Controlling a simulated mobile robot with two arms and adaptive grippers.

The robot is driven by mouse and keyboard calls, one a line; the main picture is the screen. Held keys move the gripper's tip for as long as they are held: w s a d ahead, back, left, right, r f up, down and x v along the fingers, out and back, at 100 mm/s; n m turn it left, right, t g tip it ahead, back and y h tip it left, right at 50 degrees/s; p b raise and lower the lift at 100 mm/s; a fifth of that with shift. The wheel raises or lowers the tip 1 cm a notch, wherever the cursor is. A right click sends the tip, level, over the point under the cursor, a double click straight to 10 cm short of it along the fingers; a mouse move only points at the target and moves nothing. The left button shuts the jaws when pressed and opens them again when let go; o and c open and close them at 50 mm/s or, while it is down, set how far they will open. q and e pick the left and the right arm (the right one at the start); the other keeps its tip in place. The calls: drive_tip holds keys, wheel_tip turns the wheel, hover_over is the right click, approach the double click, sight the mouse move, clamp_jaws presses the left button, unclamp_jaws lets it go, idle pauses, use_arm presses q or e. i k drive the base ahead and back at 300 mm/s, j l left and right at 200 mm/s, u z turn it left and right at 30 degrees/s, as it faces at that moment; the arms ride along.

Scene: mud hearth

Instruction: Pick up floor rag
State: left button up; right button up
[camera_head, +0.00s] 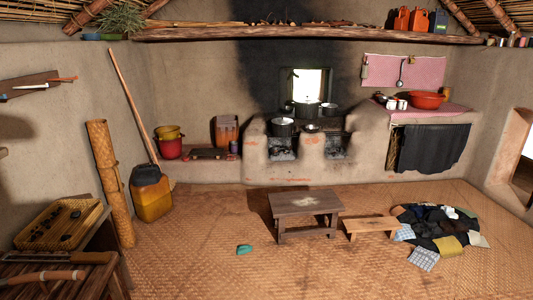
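A small teal-green cloth (244,249), which looks like the floor rag, lies crumpled on the woven mat floor, left of the low dark wooden table (305,203). A spread pile of dark cloths (437,228) with some lighter pieces also lies on the floor at the right, so several cloths are in view. Neither of my grippers shows in the head view.
A low wooden bench (370,226) stands between the table and the cloth pile. A yellow jerrycan (152,194) and a rolled mat (108,182) stand at the left wall. A side table with a tray (92,208) fills the near left. The front floor is clear.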

sight(242, 249)
drive_tip(key=i, duration=1.65)
